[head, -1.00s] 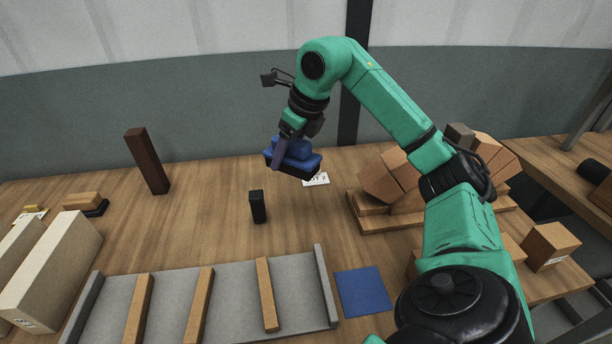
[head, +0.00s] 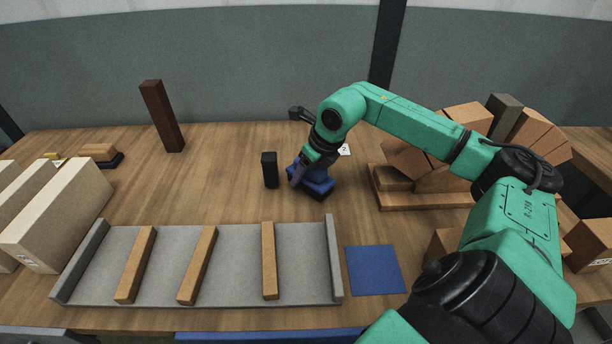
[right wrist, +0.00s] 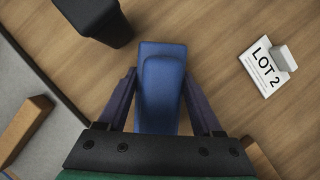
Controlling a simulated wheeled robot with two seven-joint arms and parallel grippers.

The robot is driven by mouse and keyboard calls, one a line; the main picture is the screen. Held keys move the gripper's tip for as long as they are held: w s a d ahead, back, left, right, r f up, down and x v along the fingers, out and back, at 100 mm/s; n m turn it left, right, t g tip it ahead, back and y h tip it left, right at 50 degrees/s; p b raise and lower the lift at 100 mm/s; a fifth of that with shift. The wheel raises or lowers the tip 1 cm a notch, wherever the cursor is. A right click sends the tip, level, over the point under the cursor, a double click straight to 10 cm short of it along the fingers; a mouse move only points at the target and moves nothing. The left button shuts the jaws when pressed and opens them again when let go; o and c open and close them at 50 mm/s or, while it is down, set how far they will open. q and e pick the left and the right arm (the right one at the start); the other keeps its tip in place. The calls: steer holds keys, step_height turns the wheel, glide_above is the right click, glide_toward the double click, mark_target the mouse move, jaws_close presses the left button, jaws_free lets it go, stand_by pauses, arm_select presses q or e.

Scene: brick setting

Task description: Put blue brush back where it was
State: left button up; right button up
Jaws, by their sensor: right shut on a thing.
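The blue brush (head: 319,184) has a blue top and a dark underside. In the head view it is low over the table or on it, just right of a black block; I cannot tell whether it touches the wood. My right gripper (head: 304,177) is shut on it. In the right wrist view the brush (right wrist: 161,85) lies between the two fingers of the gripper (right wrist: 163,88), pointing away from the wrist. A blue square mat (head: 375,270) lies bare on the table, nearer the front. My left gripper is not in view.
The upright black block (head: 269,170) stands close left of the brush. A LOT 2 card (right wrist: 264,68) is to the right. A grey tray (head: 235,285) with wooden bars is in front. Stacked bricks (head: 465,120) stand on wood at right. A tall dark brick (head: 162,116) stands back left.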

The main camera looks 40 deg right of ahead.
steer(key=shift+d+f, duration=0.1)
steer(key=shift+f, duration=0.3)
steer(key=o, duration=1.3)
steer(key=shift+r, duration=0.3)
steer(key=shift+s+r, duration=0.1)
steer(key=shift+r, duration=0.05)
steer(key=b+v, duration=0.3)
steer(key=v, duration=0.3)
steer(key=shift+s+r, duration=0.1)
steer(key=v, duration=0.5)
steer(key=shift+r, duration=0.1)
